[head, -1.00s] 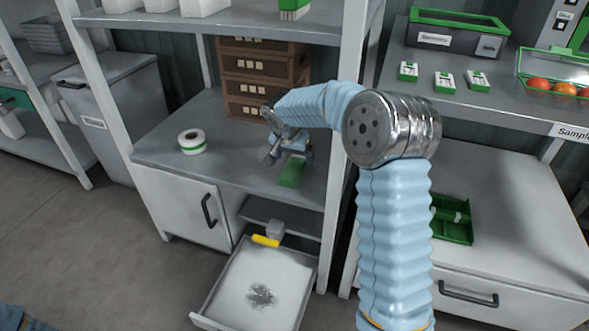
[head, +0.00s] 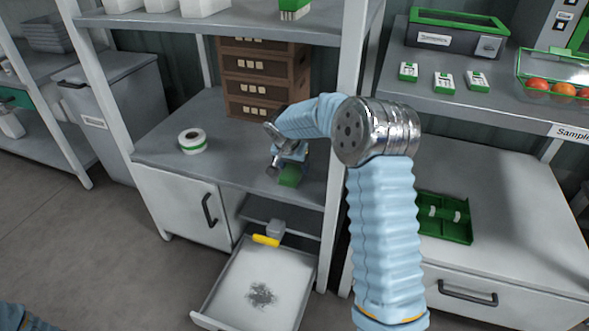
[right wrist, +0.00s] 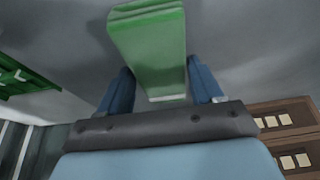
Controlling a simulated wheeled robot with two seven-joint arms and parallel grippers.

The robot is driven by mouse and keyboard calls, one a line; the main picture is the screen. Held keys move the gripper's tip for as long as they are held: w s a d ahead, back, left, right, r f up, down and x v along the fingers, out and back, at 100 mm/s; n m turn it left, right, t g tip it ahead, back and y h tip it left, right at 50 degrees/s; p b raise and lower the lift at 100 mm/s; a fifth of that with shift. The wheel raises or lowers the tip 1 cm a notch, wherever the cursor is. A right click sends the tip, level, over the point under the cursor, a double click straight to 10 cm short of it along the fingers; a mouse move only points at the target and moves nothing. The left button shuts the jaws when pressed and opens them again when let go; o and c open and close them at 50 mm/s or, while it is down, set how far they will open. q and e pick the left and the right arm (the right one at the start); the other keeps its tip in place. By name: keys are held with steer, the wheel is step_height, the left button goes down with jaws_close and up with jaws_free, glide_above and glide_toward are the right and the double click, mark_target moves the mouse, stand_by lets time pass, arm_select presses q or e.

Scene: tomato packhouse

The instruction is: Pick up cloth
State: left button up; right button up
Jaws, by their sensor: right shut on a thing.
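The green cloth (head: 290,177) is a folded strip at the grey counter, below the brown crates. My right gripper (head: 281,173) is shut on it, reaching in from the right over the counter. In the right wrist view the cloth (right wrist: 150,50) lies between the two blue fingers of the gripper (right wrist: 160,88) and extends out past their tips. The gripper hides part of the cloth in the head view, and I cannot tell whether the cloth still touches the counter. My left gripper is not in view.
A roll of tape (head: 192,141) stands left on the counter (head: 165,125). Brown crates (head: 255,85) are stacked behind the gripper. A shelf post (head: 345,75) rises to the right. Below, an open drawer (head: 225,290) juts out, with a yellow-handled brush (head: 266,240) at its back.

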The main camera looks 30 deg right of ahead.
steer(key=shift+c, duration=0.6)
steer(key=shift+r, duration=0.1)
steer(key=shift+r, duration=0.2)
step_height(320, 180, up, 2)
steer(key=shift+r, duration=0.1)
steer(key=s+a+r, duration=0.3)
steer(key=r, duration=0.3)
steer(key=shift+s+a+r+b, duration=0.3)
steer(key=shift+s+a, duration=0.1)
steer(key=s+a+r, duration=0.1)
steer(key=s+a, duration=0.1)
steer(key=s+a+r, duration=0.1)
steer(key=s+a, duration=0.1)
steer(key=s+a+r+b, duration=0.1)
steer(key=s+a, duration=0.1)
steer(key=shift+s+r, duration=0.2)
steer(key=shift+r, duration=0.1)
